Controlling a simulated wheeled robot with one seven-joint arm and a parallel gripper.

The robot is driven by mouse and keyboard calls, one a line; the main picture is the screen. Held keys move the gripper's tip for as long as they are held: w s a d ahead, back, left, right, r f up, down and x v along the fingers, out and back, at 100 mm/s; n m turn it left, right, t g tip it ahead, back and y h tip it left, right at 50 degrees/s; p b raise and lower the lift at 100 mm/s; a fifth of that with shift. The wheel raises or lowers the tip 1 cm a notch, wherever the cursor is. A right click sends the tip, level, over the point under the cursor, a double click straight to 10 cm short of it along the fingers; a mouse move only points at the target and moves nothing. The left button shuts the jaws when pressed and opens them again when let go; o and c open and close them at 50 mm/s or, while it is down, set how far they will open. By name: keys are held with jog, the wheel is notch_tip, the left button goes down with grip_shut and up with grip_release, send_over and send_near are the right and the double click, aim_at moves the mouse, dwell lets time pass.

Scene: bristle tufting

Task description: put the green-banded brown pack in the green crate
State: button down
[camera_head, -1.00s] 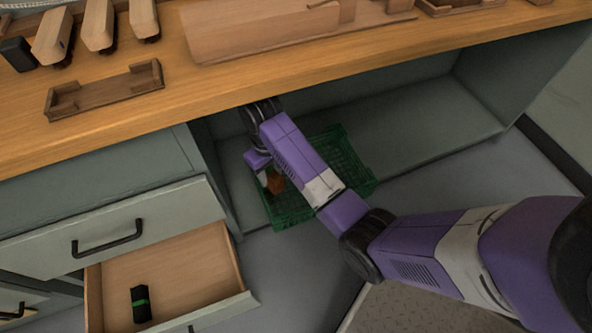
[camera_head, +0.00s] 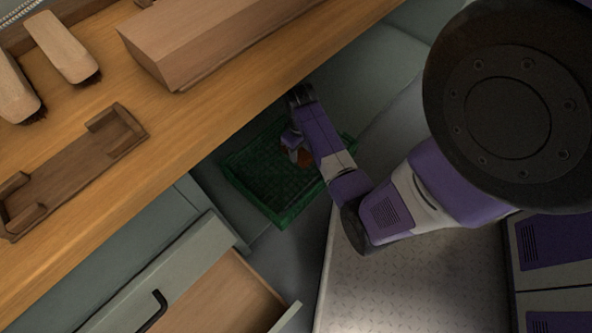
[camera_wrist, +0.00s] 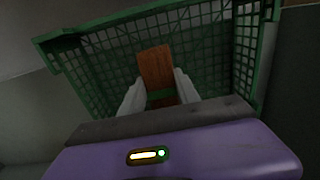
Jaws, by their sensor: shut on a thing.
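The brown pack (camera_wrist: 156,66) with a green band is between the two pale fingers of my gripper (camera_wrist: 158,92), which is shut on it. In the head view, a bit of the reddish-brown pack (camera_head: 308,157) shows beside my gripper (camera_head: 294,146), partly hidden by my arm. The green crate (camera_head: 246,196) is an open lattice box on the low surface under the counter. The pack and gripper are over or inside the right part of the crate; I cannot tell whether the pack touches its floor. The crate's lattice walls (camera_wrist: 95,73) surround the pack in the wrist view.
The wooden counter (camera_head: 150,172) overhangs close to the crate and arm. It carries a wooden cradle (camera_head: 75,175), a long wooden block (camera_head: 215,40) and brush blocks (camera_head: 62,47). An open drawer (camera_head: 225,295) stands out at the lower left.

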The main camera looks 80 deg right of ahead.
notch_tip(320, 180, down, 12)
jog(key=b, duration=0.5)
jog(key=shift+f+b, duration=0.25)
jog(key=shift+b, duration=0.15)
jog(key=shift+r, duration=0.1)
jog(key=c, duration=0.9)
grip_release()
